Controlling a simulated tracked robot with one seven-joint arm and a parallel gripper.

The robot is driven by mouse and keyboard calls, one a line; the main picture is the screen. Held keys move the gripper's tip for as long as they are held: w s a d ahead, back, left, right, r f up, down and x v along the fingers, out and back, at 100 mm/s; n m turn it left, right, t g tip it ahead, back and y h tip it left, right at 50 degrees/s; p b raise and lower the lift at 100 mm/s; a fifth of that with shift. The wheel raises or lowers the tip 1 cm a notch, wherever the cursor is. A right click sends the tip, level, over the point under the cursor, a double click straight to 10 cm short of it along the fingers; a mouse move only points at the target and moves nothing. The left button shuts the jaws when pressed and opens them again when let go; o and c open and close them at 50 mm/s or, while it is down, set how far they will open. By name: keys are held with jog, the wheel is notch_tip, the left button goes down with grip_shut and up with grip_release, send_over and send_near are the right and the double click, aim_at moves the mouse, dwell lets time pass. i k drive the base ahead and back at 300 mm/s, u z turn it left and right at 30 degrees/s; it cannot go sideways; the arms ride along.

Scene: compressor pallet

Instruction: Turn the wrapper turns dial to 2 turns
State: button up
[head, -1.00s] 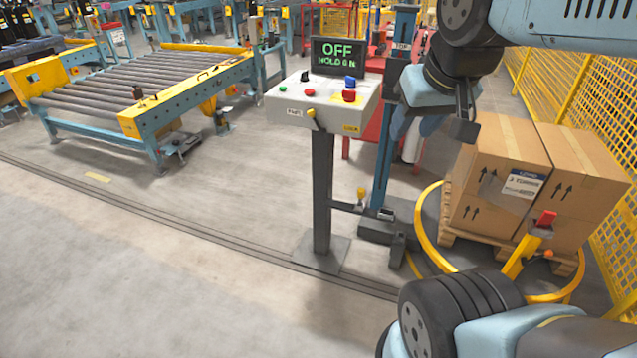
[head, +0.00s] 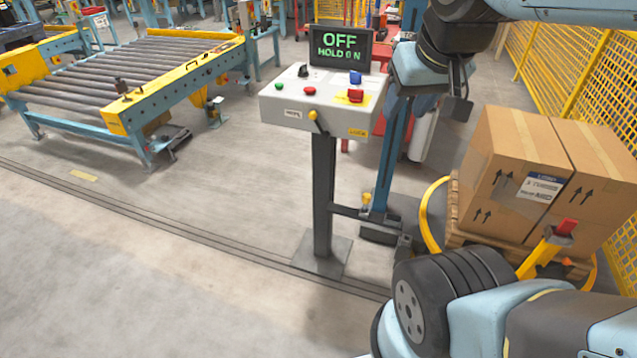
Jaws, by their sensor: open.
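The grey control box (head: 296,107) stands on a dark post in the head view. Its top carries a black knob (head: 303,71), a blue knob (head: 354,81), a green button (head: 279,87), and red buttons. A small yellow knob (head: 312,115) sits on its front face. I cannot tell which of these is the wrapper turns dial, and no turns scale is readable. The display (head: 341,47) behind the box reads OFF and HOLD ON. My gripper (head: 457,100) is open, right of the box and apart from it, pointing downward.
Two cartons (head: 517,150) stand on a wooden pallet at right, inside a yellow ring (head: 429,207). A blue column (head: 391,150) stands behind the box's right side. A roller conveyor (head: 100,85) is at left. Yellow fencing (head: 570,60) lines the right. The floor in front is clear.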

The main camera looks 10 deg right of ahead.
aim_at(303, 73)
jog(key=u, duration=0.05)
jog(key=i, duration=1.15)
jog(key=u, duration=0.1)
